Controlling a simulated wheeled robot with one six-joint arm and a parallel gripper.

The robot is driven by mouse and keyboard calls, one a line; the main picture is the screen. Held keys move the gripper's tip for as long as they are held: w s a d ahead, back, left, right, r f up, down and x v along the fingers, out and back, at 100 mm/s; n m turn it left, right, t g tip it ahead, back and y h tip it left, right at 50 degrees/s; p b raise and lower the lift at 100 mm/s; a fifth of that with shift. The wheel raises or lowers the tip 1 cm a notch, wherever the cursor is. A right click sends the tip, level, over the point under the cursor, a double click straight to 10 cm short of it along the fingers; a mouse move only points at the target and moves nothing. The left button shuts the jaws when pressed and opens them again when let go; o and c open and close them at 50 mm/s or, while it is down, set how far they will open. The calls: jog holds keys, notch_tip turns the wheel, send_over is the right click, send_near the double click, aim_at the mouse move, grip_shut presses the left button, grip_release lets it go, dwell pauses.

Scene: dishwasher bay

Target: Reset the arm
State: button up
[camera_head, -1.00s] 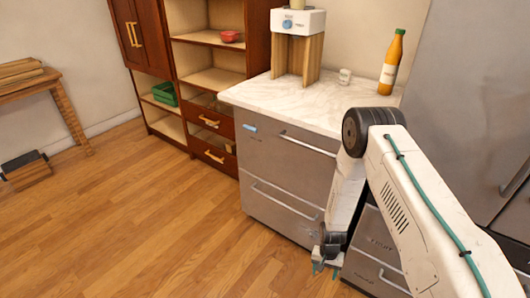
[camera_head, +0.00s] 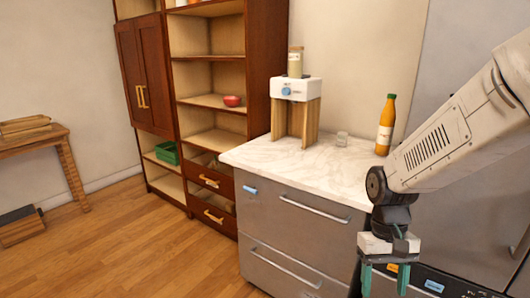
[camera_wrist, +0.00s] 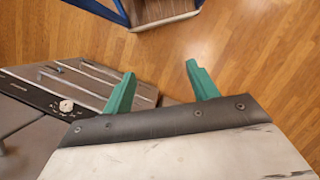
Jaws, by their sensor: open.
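My gripper (camera_head: 385,278) hangs from the folded white arm at the lower right of the head view, pointing down. It is in front of the counter's right end, beside the steel dishwasher front (camera_head: 292,232). In the wrist view my gripper (camera_wrist: 158,78) shows two green fingers spread apart with nothing between them. Wood floor (camera_wrist: 200,45) shows beyond the fingers.

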jog(key=s+d+r+t, duration=0.2)
jog(key=s+r+t, duration=0.3)
jog(key=s+r, duration=0.8)
jog(key=shift+s+r, duration=0.25)
jog(key=shift+r, duration=0.45)
